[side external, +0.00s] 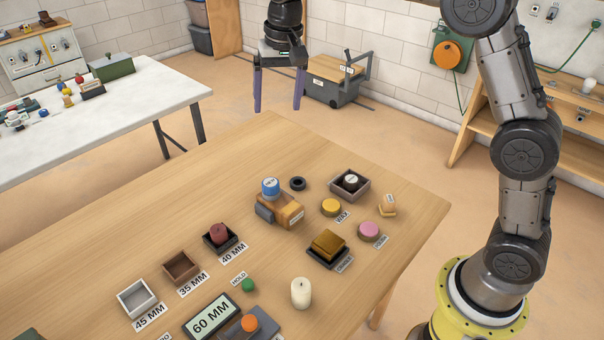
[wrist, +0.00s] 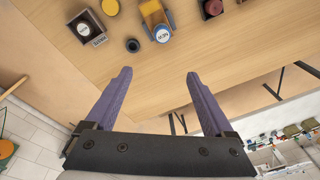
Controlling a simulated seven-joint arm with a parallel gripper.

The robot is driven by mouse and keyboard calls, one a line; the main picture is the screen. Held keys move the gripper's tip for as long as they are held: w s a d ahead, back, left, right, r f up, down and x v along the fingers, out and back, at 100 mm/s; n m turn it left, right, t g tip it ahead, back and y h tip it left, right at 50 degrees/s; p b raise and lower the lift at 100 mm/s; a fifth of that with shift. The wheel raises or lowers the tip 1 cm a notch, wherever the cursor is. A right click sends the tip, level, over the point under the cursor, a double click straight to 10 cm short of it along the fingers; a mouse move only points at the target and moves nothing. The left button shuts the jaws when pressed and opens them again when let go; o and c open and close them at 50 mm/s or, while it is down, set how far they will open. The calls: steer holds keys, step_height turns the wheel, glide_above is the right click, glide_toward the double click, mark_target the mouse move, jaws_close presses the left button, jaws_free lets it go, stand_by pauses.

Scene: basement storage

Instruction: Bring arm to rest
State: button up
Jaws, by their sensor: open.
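My gripper (side external: 277,106) hangs fingers down beyond the far edge of the wooden table (side external: 150,215) in the side external view. Its two purple fingers are wide apart with nothing between them.
On the table stand a blue-topped wooden block (side external: 278,208), a black ring (side external: 297,183), a white candle (side external: 301,293), a dark red candle in a tray (side external: 219,234) and a 60 MM display (side external: 211,316). A white bench (side external: 120,105) and a grey toolbox (side external: 332,88) stand behind.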

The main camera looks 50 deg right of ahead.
steer(key=s+d+r+t, duration=0.1)
steer(key=s+r, duration=0.2)
steer(key=s, duration=0.4)
steer(key=s+d+r+n+t, duration=0.1)
steer(key=s+r, duration=0.2)
steer(key=s, duration=0.3)
steer(key=s+d+r+t, duration=0.1)
steer(key=s+r, duration=0.2)
steer(key=s, duration=0.4)
steer(key=s+d+f+n+t, duration=0.1)
steer(key=s+f+n, duration=0.4)
steer(key=s+f, duration=0.5)
steer(key=s, duration=0.3)
steer(key=shift+f, duration=0.4)
steer(key=shift+c, duration=0.4)
